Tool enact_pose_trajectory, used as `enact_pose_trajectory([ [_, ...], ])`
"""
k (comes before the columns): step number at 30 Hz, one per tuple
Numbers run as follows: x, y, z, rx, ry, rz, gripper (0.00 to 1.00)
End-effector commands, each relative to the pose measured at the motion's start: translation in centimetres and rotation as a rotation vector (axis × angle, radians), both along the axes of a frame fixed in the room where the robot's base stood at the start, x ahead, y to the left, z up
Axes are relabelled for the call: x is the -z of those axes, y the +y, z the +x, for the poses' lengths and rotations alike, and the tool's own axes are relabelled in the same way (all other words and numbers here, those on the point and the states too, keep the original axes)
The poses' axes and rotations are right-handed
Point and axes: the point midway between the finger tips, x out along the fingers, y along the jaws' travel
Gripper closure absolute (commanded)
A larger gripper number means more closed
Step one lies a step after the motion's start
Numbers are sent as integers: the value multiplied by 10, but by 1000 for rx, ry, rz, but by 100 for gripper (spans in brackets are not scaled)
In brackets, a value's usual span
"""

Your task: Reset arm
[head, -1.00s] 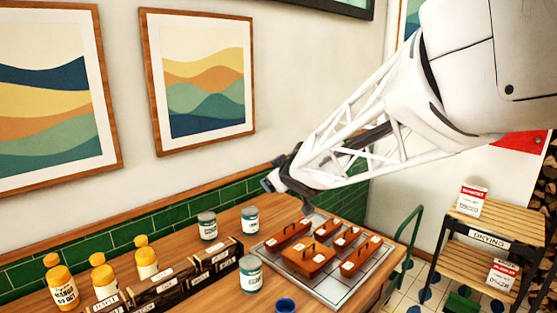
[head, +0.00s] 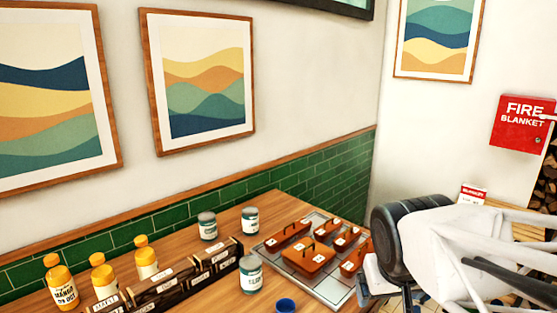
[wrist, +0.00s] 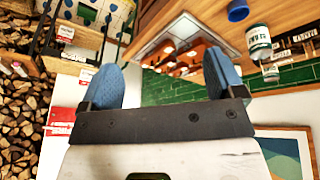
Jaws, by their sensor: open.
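My gripper shows in the wrist view (wrist: 160,85) with its two blue fingers wide apart and nothing between them. In the head view my arm is at the lower right, beside the table's right end; the fingertips are not clear there. A metal tray (head: 327,288) with several copper-brown lidded pieces (head: 308,256) sits on the wooden table (head: 178,250), left of my arm. The tray also shows upside down in the wrist view (wrist: 150,47), beyond the fingers. My gripper is apart from the tray and touches nothing that I can see.
Grey-teal cans (head: 251,274) stand around a dark labelled rack (head: 165,284). Orange-capped bottles (head: 103,275) stand at the left. A blue cup (head: 286,305) is at the front. A red fire blanket box (head: 524,123) hangs on the right wall. A wooden shelf (head: 512,216) stands behind my arm.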

Motion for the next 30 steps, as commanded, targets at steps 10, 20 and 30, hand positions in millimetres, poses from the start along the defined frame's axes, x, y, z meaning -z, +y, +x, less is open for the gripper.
enact_pose_trajectory([
  [10,18,5,-62,42,131,96,12],
  [20,18,6,-63,43,134,98,12],
  [30,18,6,-63,42,134,97,12],
])
